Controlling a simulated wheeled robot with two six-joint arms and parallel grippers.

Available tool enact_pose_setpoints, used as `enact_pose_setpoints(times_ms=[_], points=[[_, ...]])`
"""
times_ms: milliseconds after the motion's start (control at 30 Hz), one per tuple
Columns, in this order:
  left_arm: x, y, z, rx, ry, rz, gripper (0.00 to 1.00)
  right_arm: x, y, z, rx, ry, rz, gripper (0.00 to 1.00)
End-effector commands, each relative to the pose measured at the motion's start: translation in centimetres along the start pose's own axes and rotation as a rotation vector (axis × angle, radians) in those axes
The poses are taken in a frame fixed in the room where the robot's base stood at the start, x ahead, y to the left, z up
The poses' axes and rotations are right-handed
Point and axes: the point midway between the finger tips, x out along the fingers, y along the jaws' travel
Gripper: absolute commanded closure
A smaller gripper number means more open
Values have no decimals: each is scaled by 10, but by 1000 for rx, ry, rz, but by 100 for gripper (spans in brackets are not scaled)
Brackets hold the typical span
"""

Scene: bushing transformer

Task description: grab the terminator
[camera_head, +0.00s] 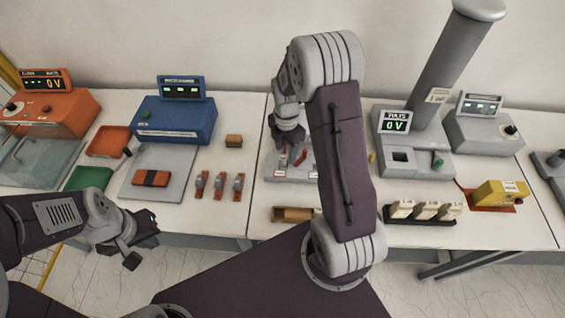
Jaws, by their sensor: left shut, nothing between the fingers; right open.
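No part in view is clearly labelled as the terminator, so I cannot tell for sure which one it is. Several small red-and-grey parts (219,184) stand in a row on the table, left of centre. A grey base (279,172) with a red piece (301,156) on it is at the centre, partly hidden by my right arm. My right gripper (291,143) is open above this base; its fingertips are hard to make out. My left gripper (143,248) is shut and empty, low at the left, in front of the table's front edge.
A blue device (177,118) and an orange device (50,112) stand at the left. A grey tester (413,155) reading 0 V and a thick column (448,65) stand at the right. A black rack of white blocks (424,211) and a yellow block (499,192) are at the front right.

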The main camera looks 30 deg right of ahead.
Motion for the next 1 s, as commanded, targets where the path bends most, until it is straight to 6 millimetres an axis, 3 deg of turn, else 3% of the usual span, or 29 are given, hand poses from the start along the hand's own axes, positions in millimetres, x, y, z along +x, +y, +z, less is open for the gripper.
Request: enact_pose_setpoints(times_ms=[233, 500, 733, 900, 1000], points=[[-6, 0, -1, 0, 1, 0, 100, 14, -1, -2, 0, 1, -2, 52], [-18, 0, -2, 0, 1, 0, 100, 57, -2, -5, -1, 0, -1, 52], [-17, 0, -2, 0, 0, 0, 100, 60, -1, -4, 0, -1, 3, 52], [-17, 0, -2, 0, 0, 0, 100, 60, -1, -4, 0, -1, 2, 99], [-17, 0, -2, 0, 0, 0, 100, 59, -1, -4, 0, -1, 2, 100]])
